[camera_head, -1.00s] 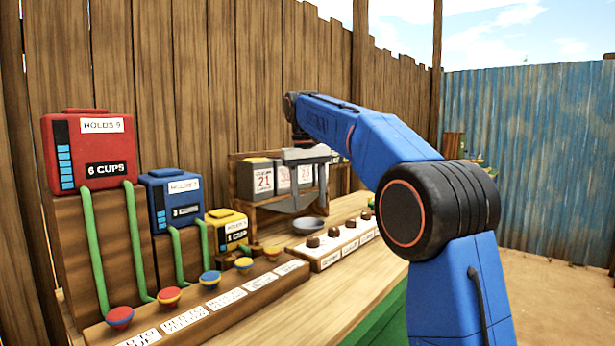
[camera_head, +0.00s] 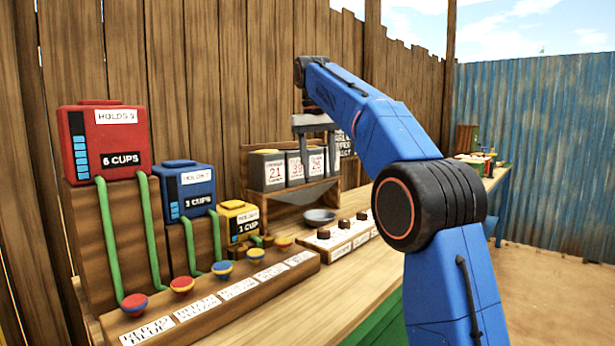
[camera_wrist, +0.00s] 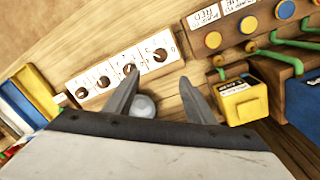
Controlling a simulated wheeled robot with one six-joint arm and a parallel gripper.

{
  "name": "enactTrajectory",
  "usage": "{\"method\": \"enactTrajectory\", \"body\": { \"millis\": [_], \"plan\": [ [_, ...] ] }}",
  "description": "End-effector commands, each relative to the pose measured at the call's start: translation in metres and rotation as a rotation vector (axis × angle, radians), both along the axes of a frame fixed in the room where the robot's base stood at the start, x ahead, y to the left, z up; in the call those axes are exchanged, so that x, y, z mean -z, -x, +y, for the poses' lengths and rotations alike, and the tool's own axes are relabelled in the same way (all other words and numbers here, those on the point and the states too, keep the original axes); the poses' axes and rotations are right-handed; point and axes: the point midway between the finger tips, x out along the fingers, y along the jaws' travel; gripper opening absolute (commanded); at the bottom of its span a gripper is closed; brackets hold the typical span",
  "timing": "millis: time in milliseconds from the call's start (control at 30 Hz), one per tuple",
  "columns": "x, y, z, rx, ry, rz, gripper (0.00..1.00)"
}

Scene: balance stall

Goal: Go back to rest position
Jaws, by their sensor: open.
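My gripper (camera_head: 316,150) is raised above the far part of the wooden counter, in front of the grey numbered boxes, in the head view. In the wrist view my gripper (camera_wrist: 160,92) shows two grey fingers spread apart with nothing between the tips. A small grey bowl (camera_wrist: 143,107) shows beyond the left finger, on the counter below. The same bowl (camera_head: 319,216) sits on the counter in the head view, apart from my gripper. My blue arm reaches up from the lower right.
Red (camera_head: 104,135), blue (camera_head: 183,190) and yellow (camera_head: 238,220) containers with green tubes stand at left. A labelled button ledge (camera_head: 215,312) runs before them. A white panel with dark knobs (camera_head: 335,243) lies right of the bowl. Grey numbered boxes (camera_head: 266,170) stand on a shelf. Air above the counter is clear.

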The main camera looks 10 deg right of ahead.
Motion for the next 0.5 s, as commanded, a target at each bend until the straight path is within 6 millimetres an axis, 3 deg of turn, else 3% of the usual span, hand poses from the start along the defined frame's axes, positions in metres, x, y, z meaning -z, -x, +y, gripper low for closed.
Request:
{"method": "enactTrajectory", "body": {
  "millis": [167,500],
  "plan": [
    [-0.001,0.019,-0.008,-0.001,-0.006,-0.021,0.50],
    [0.017,0.087,-0.033,-0.004,-0.025,-0.091,0.50]
  ]
}}
